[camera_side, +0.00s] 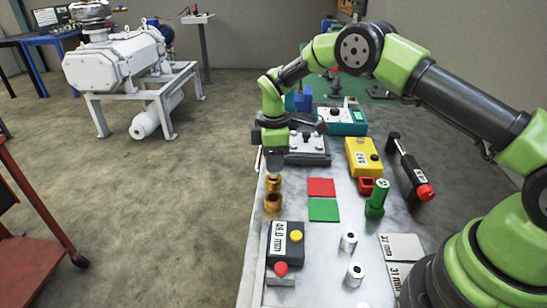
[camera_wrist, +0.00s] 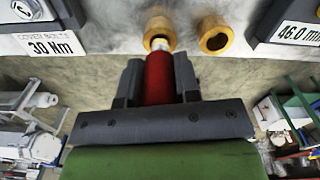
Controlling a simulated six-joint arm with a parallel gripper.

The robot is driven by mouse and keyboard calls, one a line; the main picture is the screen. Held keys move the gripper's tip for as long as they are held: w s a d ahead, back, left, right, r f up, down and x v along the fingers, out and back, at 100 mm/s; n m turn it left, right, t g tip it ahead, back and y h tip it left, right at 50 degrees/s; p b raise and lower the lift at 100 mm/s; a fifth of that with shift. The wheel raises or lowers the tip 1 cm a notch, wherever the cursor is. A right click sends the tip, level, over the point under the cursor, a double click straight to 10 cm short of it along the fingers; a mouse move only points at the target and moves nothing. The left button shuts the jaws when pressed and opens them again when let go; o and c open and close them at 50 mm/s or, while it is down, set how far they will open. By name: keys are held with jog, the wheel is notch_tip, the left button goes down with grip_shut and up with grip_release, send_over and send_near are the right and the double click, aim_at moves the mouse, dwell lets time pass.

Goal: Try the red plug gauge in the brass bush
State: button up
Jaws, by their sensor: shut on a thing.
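My gripper (camera_wrist: 158,85) is shut on the red plug gauge (camera_wrist: 163,78), whose red handle lies between the dark fingers. Its silver end (camera_wrist: 160,44) points at one brass bush (camera_wrist: 160,24) and overlaps its near rim in the wrist view. I cannot tell whether the end is inside the bore. A second brass bush (camera_wrist: 215,37) stands beside it, its bore open. In the side view my gripper (camera_side: 274,162) is just above the farther bush (camera_side: 273,183), with the nearer bush (camera_side: 272,203) in front. The gauge is mostly hidden there.
Red (camera_side: 321,187) and green (camera_side: 323,209) pads lie right of the bushes. A green-handled gauge (camera_side: 376,200) stands beyond them. A dark box (camera_side: 287,243) with yellow and red knobs sits in front, and a grey fixture (camera_side: 305,148) behind. The bench's left edge is close to the bushes.

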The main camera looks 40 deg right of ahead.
jog(key=shift+f, duration=0.3)
dwell(0.5)
jog(key=shift+r, duration=0.15)
dwell(0.5)
jog(key=shift+r, duration=2.85)
jog(key=shift+r, duration=0.1)
